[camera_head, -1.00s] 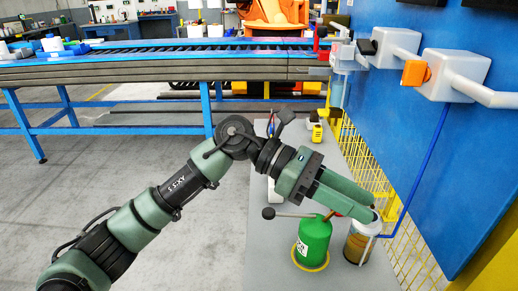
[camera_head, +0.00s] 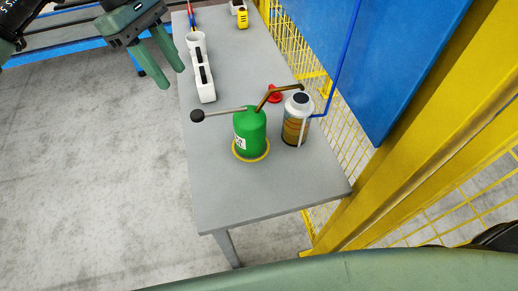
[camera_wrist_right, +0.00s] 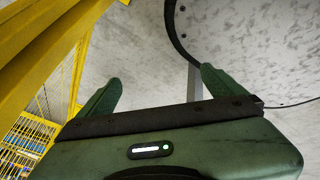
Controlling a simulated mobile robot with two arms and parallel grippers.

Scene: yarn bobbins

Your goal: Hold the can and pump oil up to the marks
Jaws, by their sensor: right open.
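The green oil can (camera_head: 250,134) stands upright on the grey table, in a yellow ring (camera_head: 262,156). The marks are too small to tell. My left gripper (camera_head: 171,78) is open and empty, off the table's left edge, apart from the can. My right gripper (camera_wrist_right: 160,75) is open and empty in the right wrist view, with only floor between its fingers.
The table (camera_head: 262,195) is bare in front of the can. A white holder (camera_head: 204,80), a white cup (camera_head: 196,41), a red item (camera_head: 274,94) and a yellow tool (camera_head: 242,18) stand farther back. A yellow post (camera_head: 440,130), mesh fence and blue panel (camera_head: 350,60) bound the right side.

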